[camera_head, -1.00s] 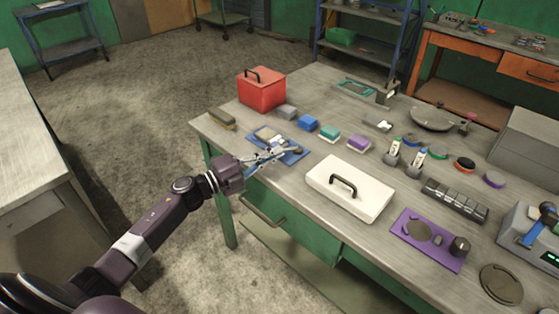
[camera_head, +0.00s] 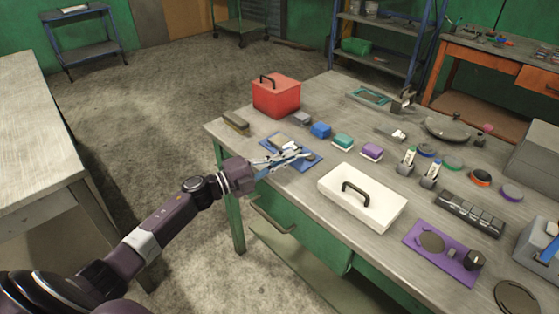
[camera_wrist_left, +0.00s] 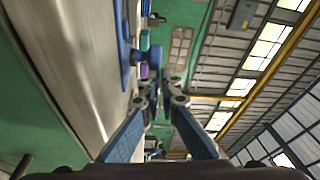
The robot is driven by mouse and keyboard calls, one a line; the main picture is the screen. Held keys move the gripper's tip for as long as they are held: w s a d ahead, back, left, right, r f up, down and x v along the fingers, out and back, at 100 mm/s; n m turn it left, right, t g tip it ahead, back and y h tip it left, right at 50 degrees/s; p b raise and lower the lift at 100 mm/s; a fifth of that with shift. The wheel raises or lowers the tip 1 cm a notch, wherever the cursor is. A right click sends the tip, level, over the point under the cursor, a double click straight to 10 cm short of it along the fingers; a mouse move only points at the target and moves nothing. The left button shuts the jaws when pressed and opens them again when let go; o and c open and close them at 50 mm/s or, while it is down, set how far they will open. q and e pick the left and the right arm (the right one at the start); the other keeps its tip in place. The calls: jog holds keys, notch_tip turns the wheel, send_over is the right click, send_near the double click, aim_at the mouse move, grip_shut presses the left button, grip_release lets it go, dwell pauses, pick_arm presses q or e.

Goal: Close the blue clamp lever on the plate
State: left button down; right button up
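The blue plate (camera_head: 304,165) lies near the left front edge of the workbench, with small grey parts on it. My left gripper (camera_head: 292,155) reaches over the plate from the front and hides part of it. In the left wrist view the plate (camera_wrist_left: 123,35) is a blue strip at upper left. A blue lever-like part with a rounded end (camera_wrist_left: 138,56) stands out from it. The left gripper's fingertips (camera_wrist_left: 162,88) are a little apart, with nothing seen between them. Contact with the lever cannot be made out. My right gripper is out of view.
A red box (camera_head: 277,96) stands behind the plate, and a white handled lid or case (camera_head: 340,186) to its right. A brush-like block (camera_head: 236,122) and several coloured blocks lie close by. A purple plate (camera_head: 420,258) is further right.

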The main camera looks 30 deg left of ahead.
pick_arm(q)
jog(key=shift+a, duration=0.65)
jog(key=v, duration=1.1)
jog(key=shift+s+d, duration=0.3)
jog(key=shift+s, duration=0.15)
jog(key=shift+f, duration=0.1)
